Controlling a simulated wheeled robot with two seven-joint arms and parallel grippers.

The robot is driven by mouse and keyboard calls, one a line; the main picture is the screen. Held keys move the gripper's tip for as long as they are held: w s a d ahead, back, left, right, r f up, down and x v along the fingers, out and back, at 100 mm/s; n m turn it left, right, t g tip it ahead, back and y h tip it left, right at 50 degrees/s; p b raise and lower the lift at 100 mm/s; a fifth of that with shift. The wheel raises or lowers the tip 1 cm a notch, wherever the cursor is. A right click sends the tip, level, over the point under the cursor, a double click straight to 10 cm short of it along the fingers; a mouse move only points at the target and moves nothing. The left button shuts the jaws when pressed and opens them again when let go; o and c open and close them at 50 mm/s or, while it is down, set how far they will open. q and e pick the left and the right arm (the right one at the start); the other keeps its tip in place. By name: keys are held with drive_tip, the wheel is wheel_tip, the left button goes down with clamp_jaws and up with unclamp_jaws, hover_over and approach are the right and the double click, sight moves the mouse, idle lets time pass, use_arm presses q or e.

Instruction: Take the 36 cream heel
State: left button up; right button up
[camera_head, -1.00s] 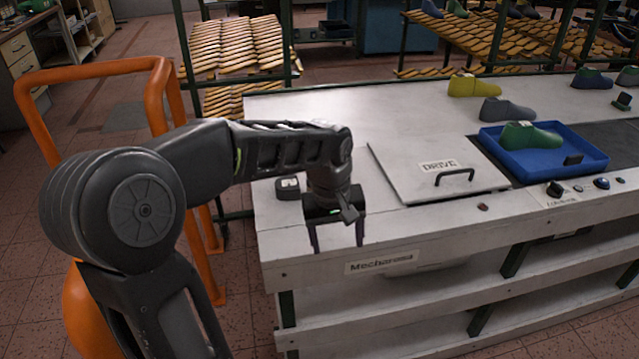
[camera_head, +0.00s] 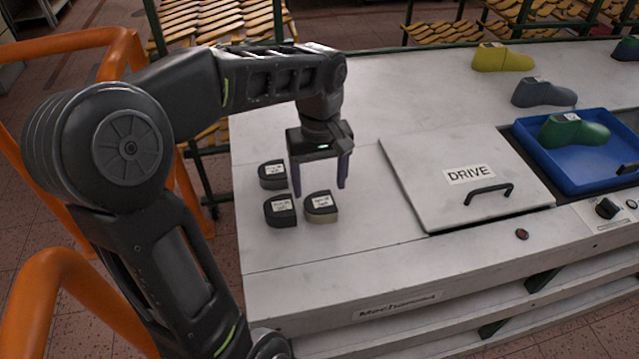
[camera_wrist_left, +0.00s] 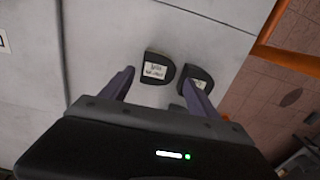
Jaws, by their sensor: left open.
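Three small D-shaped heels with white labels stand at the left end of the white table. The cream heel (camera_head: 321,208), dark on top with a cream side, is the right one of the front pair. A dark heel (camera_head: 280,211) is beside it on the left, and another dark heel (camera_head: 272,175) is behind that one. The label numbers are too small to read surely. My left gripper (camera_head: 319,184) is open and empty, pointing down above and just behind the cream heel. In the left wrist view two heels show near the fingertips (camera_wrist_left: 159,82). My right gripper is out of view.
A grey lid (camera_head: 450,205) marked DRIVE, with a black handle, lies right of the heels. A blue tray (camera_head: 570,183) holds a green last (camera_head: 572,131). Yellow (camera_head: 503,58) and grey (camera_head: 543,92) lasts stand behind. An orange rail (camera_head: 75,42) is at the left.

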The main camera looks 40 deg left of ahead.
sight(319, 202)
use_arm(q)
drive_tip(key=shift+w+a+r, duration=0.1)
drive_tip(key=shift+w+a, duration=0.1)
drive_tip(key=shift+w, duration=0.05)
drive_tip(key=shift+s, duration=0.1)
drive_tip(key=shift+f, duration=1.3)
drive_tip(key=shift+f+p, duration=0.75)
drive_tip(key=shift+f, duration=1.9)
drive_tip(key=c, duration=1.2)
